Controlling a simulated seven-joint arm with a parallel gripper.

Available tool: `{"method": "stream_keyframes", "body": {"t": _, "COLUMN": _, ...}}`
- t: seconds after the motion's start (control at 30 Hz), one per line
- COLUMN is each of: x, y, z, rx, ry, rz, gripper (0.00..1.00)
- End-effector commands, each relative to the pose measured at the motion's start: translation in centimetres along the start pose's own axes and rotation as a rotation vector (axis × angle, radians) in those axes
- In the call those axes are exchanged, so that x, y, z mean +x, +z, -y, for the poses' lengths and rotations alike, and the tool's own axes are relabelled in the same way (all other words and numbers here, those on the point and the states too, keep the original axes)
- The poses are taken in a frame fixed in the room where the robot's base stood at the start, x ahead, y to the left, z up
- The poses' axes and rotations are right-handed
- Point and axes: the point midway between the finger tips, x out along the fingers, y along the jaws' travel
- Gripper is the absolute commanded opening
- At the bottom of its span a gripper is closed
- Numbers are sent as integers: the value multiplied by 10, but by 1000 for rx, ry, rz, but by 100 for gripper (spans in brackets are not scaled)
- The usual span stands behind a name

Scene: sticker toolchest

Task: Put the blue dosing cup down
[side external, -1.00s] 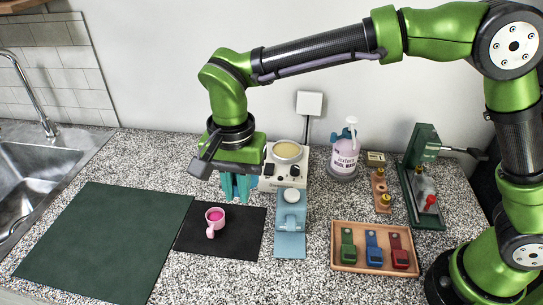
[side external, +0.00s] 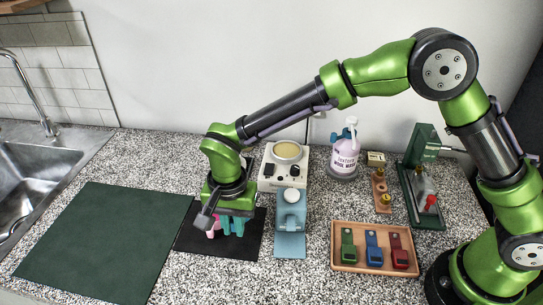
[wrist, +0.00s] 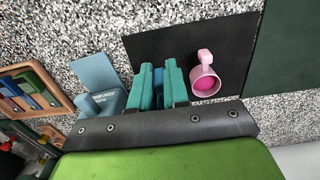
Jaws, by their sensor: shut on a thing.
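My gripper (side external: 232,224) is low over the black mat (side external: 243,246) in the side view, fingers pointing down. In the wrist view its teal fingers (wrist: 159,78) are shut on the blue dosing cup (wrist: 158,82), of which only a little blue shows between them. The side view hides the blue cup behind the fingers. I cannot tell whether it touches the mat. A pink dosing cup (wrist: 206,82) with a handle and deep pink contents stands on the mat beside the fingers; in the side view my gripper mostly covers it.
A light blue stand (side external: 290,222) is close to the right of the black mat. A dark green mat (side external: 100,240) lies to the left, clear. A wooden tray (side external: 346,268) with green, blue and red items, a white device (side external: 268,180) and a pump bottle (side external: 345,157) stand farther right.

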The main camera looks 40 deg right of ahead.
Motion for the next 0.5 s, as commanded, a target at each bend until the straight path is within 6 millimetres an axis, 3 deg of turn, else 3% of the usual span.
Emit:
{"method": "stream_keyframes", "body": {"t": 0.33, "x": 38, "y": 0, "z": -1, "rx": -1, "ry": 2, "rz": 1, "gripper": 0}}
{"method": "stream_keyframes", "body": {"t": 0.5, "x": 40, "y": 0, "z": 0, "rx": 0, "ry": 0, "rz": 0, "gripper": 0}}
